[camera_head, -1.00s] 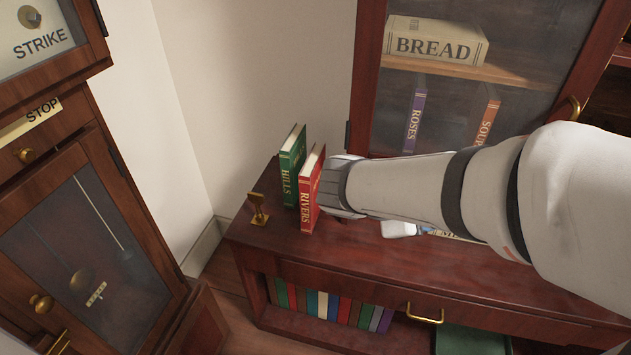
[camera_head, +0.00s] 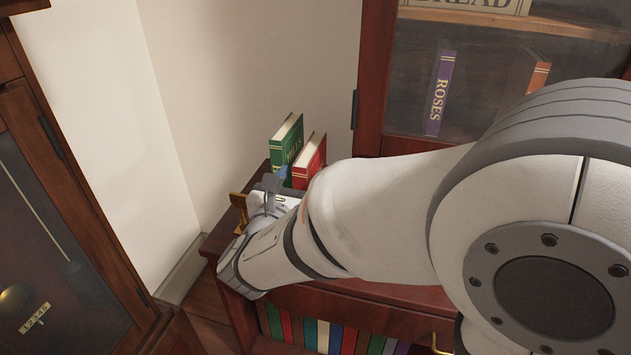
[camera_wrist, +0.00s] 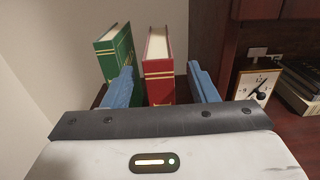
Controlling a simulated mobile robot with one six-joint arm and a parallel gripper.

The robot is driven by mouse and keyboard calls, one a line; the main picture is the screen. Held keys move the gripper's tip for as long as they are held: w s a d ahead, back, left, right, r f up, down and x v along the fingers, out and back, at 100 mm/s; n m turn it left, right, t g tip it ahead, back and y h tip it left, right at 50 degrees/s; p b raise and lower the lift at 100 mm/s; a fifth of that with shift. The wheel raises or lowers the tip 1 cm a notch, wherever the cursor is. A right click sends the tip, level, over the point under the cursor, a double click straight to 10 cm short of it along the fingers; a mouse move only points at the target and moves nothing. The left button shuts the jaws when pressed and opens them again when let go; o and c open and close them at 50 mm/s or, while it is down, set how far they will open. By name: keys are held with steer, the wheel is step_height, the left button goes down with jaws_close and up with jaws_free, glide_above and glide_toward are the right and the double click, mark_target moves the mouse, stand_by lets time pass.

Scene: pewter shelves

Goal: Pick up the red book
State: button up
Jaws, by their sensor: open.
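The red book (camera_head: 309,160) stands upright on the dark red wooden cabinet top, partly hidden by my arm in the head view. In the wrist view the red book (camera_wrist: 158,76) stands between the two blue fingers of my gripper (camera_wrist: 163,88), with a gap showing on the right side. My gripper is open and faces the book's spine. A green book (camera_head: 286,148) stands upright just left of the red one; in the wrist view the left finger overlaps the green book (camera_wrist: 117,52).
A brass bookend-like piece (camera_head: 239,212) stands at the cabinet's left end. A small clock (camera_wrist: 258,84) stands to the right in the wrist view. A glass-door cabinet (camera_head: 369,90) rises behind, and a pendulum case (camera_head: 75,190) stands left.

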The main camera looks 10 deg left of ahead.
mark_target(312, 158)
steer(key=w, duration=0.1)
steer(key=w+b, duration=0.1)
steer(key=w, duration=0.3)
steer(key=shift+w+d+f+b, duration=0.2)
steer(key=shift+d+b, duration=0.15)
steer(key=shift+d, duration=0.05)
jaws_close()
stand_by(1.0)
